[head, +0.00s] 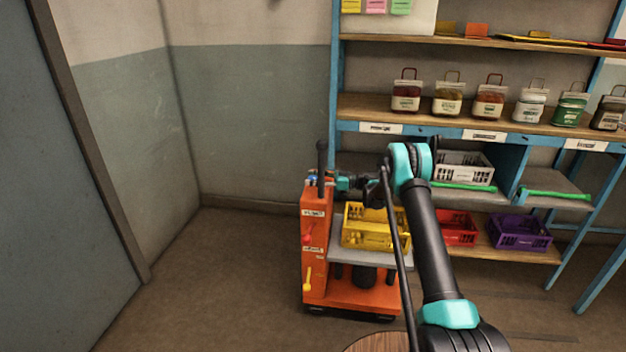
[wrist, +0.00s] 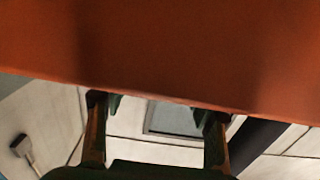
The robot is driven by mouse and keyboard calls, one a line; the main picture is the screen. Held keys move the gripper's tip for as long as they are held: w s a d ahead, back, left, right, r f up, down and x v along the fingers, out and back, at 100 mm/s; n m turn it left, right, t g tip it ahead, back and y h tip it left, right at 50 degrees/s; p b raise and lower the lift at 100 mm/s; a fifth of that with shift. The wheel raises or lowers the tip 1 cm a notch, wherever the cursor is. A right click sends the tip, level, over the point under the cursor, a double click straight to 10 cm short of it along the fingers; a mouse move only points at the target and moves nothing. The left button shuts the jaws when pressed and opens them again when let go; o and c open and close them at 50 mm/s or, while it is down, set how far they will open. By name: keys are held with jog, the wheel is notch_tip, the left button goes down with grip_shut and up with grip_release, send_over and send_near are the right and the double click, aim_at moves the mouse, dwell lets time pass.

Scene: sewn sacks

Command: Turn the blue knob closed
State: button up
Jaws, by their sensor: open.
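The orange cart (head: 314,265) stands by the shelf. A small blue part (head: 311,180), likely the blue knob, shows at the top of its upright box, partly hidden by my gripper; its setting is too small to tell. My gripper (head: 328,182) is at the top of that box, close to the blue part; I cannot tell if they touch. In the wrist view, my gripper (wrist: 160,110) has its two fingers wide apart with nothing between them. The orange panel (wrist: 160,45) fills the upper half, and the knob is not seen there.
A red handle (head: 307,235) and a yellow handle (head: 307,281) sit lower on the box. A black post (head: 321,165) rises from its top. A yellow crate (head: 375,237) rests on the cart. The blue-framed shelf (head: 440,127) stands behind. Floor is clear to the left.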

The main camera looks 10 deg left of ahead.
jog(key=shift+a, duration=0.1)
jog(key=c, duration=1.2)
jog(key=shift+s+m+t, duration=0.1)
jog(key=shift+m+t, duration=0.2)
jog(key=shift+t, duration=0.2)
jog(key=m+t, duration=0.1)
jog(key=t, duration=0.1)
jog(key=shift+m+t+h, duration=0.3)
jog(key=shift+m+t, duration=0.1)
jog(key=shift+m+t+h, duration=1)
jog(key=shift+m+t, duration=0.7)
jog(key=shift+t, duration=1)
